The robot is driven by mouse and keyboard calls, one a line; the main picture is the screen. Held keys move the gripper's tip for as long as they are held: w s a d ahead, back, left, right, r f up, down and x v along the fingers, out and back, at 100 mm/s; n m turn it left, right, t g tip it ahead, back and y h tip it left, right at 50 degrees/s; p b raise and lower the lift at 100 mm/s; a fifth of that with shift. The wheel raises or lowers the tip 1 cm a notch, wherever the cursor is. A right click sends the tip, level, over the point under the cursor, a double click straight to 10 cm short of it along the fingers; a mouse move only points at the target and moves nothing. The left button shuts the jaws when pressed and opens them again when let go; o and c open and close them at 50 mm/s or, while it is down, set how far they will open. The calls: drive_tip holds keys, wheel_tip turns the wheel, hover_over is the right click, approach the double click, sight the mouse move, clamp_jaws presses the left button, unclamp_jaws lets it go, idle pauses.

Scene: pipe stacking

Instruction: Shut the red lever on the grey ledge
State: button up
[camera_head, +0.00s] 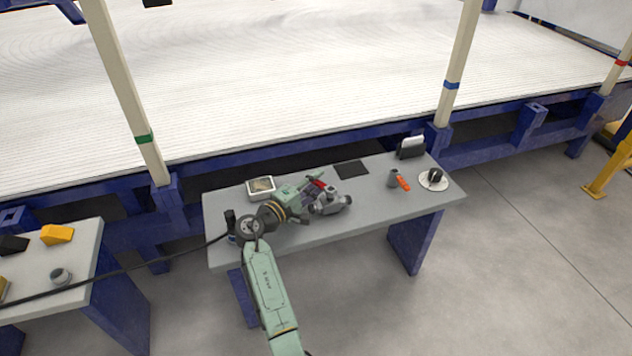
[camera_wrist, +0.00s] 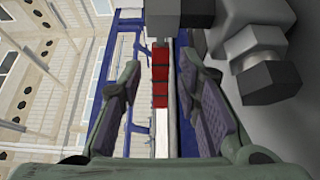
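The red lever (camera_head: 318,184) belongs to a grey valve (camera_head: 330,203) lying on the grey ledge (camera_head: 375,212). My gripper (camera_head: 312,183) is at the lever, at the far side of the valve. In the wrist view the red lever (camera_wrist: 160,78) hangs down from a grey part at the top, between the two fingers of my gripper (camera_wrist: 162,105). The fingers stand apart, with a visible gap on each side of the lever. The valve body (camera_wrist: 250,45) fills the upper right of that view. The lever's far end is hard to make out.
A framed box (camera_head: 261,188) stands at the ledge's back left, with a dark flat pad (camera_head: 351,169) at the back. A grey and orange part (camera_head: 400,181), a round dial (camera_head: 434,179) and a black holder (camera_head: 410,147) stand to the right. The front right is clear.

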drive_tip(key=v, duration=1.1)
drive_tip(key=shift+s+a, duration=0.25)
drive_tip(key=shift+s, duration=0.05)
drive_tip(key=shift+c, duration=0.6)
